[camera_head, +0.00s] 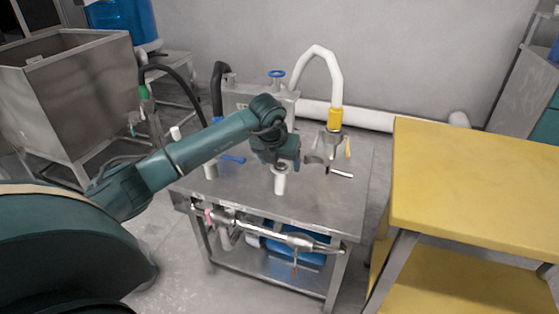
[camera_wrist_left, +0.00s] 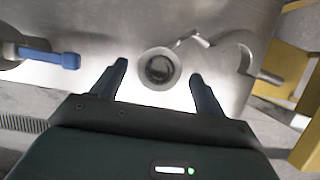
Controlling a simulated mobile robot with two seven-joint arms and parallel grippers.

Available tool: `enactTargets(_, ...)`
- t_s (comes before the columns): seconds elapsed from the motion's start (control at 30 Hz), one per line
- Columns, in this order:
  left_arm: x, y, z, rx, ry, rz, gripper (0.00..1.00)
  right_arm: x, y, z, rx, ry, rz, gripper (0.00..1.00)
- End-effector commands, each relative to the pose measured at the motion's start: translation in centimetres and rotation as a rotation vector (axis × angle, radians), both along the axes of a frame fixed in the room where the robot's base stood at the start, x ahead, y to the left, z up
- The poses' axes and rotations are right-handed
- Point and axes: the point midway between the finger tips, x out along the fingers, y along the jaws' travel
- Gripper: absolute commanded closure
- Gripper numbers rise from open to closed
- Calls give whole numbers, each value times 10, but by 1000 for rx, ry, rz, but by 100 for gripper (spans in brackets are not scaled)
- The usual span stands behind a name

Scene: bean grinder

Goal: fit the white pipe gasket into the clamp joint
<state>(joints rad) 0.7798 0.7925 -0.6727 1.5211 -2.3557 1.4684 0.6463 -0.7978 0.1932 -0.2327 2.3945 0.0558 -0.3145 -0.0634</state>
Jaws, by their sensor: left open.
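My left gripper (camera_head: 281,164) is over the metal table, above a short upright white pipe stub (camera_head: 280,184). In the left wrist view the gripper (camera_wrist_left: 158,70) is open, with a finger on each side of a pale round ring with a dark centre (camera_wrist_left: 159,68). The ring appears apart from both fingers. I cannot tell whether it is the white gasket or the pipe stub's own rim. The clamp joint (camera_wrist_left: 240,47) shows as a curved, open metal jaw with a bolt, right of the ring. In the head view it is partly hard to make out near the yellow hose end.
A white hose with a yellow end (camera_head: 335,118) hangs over the metal table (camera_head: 245,205). A blue-handled valve (camera_wrist_left: 50,58) lies left of the gripper. A yellow table (camera_head: 475,185) stands right. A steel bin (camera_head: 65,90) stands left. Pipework runs below the table's front edge.

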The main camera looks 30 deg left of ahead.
Motion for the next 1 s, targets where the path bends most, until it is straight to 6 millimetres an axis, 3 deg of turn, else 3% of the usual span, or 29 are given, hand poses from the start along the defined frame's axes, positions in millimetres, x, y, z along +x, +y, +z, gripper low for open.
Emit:
enactTargets(0.17, 0, 0, 1, 0, -1, 0, 27, 3, 4, 0, -32, -1, 22, 100)
enactTargets(0.7, -41, -9, 106, 1, -4, -1, 27, -1, -2, 18, 6, -2, -7, 100)
enactTargets(1.0, -49, -11, 122, 0, -1, 0, 27, -1, -4, 21, 13, -6, -14, 100)
